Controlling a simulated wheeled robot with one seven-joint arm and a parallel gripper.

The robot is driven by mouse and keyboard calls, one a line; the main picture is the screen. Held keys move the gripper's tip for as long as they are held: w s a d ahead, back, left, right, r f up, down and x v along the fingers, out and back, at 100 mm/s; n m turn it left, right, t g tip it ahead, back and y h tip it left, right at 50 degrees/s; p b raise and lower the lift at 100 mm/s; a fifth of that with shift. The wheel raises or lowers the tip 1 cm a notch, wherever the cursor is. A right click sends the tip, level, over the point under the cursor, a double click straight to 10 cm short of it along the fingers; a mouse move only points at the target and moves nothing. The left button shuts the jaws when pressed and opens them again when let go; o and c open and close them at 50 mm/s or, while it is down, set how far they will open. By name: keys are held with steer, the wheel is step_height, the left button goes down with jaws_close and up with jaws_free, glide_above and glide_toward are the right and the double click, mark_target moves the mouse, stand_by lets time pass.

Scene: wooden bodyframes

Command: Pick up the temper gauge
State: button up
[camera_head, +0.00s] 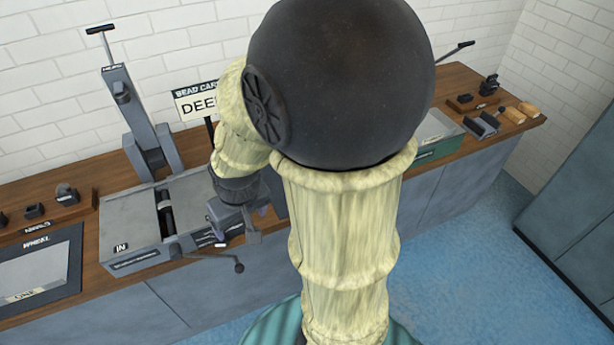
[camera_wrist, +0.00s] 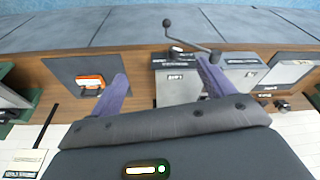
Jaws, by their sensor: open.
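My gripper (camera_head: 238,222) hangs over the front of a grey bench machine (camera_head: 130,222) labelled "IN", its fingers apart. In the wrist view, my gripper (camera_wrist: 163,82) shows two purple fingers with nothing between them. A small orange piece with a pale part (camera_wrist: 90,82) lies on a dark mat (camera_wrist: 65,68) left of the fingers there. It may be the temper gauge, but I cannot tell. The left finger is close to the mat in the picture. In the head view my arm hides that stretch of bench.
A crank handle (camera_wrist: 190,38) sticks out from the machine's front, near the right finger. A lever stand (camera_head: 135,120) and a sign (camera_head: 197,100) rise behind. Small tools and blocks (camera_head: 515,115) lie at the right end of the wooden bench (camera_head: 455,85).

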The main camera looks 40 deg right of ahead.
steer(key=o, duration=0.3)
steer(key=shift+m, duration=0.6)
steer(key=w+d+f+b, duration=0.1)
steer(key=w+d, duration=0.1)
steer(key=d, duration=0.1)
steer(key=w+d+f+b, duration=0.1)
steer(key=w+d+b, duration=0.1)
steer(key=w+d, duration=0.1)
steer(key=w+d+f+b, duration=0.1)
steer(key=w+d, duration=0.1)
steer(key=d, duration=0.1)
steer(key=shift+w+f+b, duration=0.25)
steer(key=shift+f+b, duration=0.1)
steer(key=shift+m+t+h, duration=0.5)
steer(key=shift+m+t, duration=0.2)
steer(key=w+d+f+b, duration=0.1)
steer(key=d+b, duration=0.1)
steer(key=d, duration=0.5)
steer(key=w+d+f+b, duration=0.1)
steer(key=w+d+b, duration=0.1)
steer(key=d, duration=0.6)
steer(key=w+d+f+b, duration=0.1)
steer(key=w+d+b, duration=0.1)
steer(key=d, duration=0.5)
steer(key=shift+d+f+b, duration=0.3)
steer(key=shift+f+b, duration=0.1)
steer(key=shift+b, duration=0.05)
steer(key=x, duration=1.2)
steer(key=shift+w, duration=0.1)
steer(key=shift+f, duration=0.15)
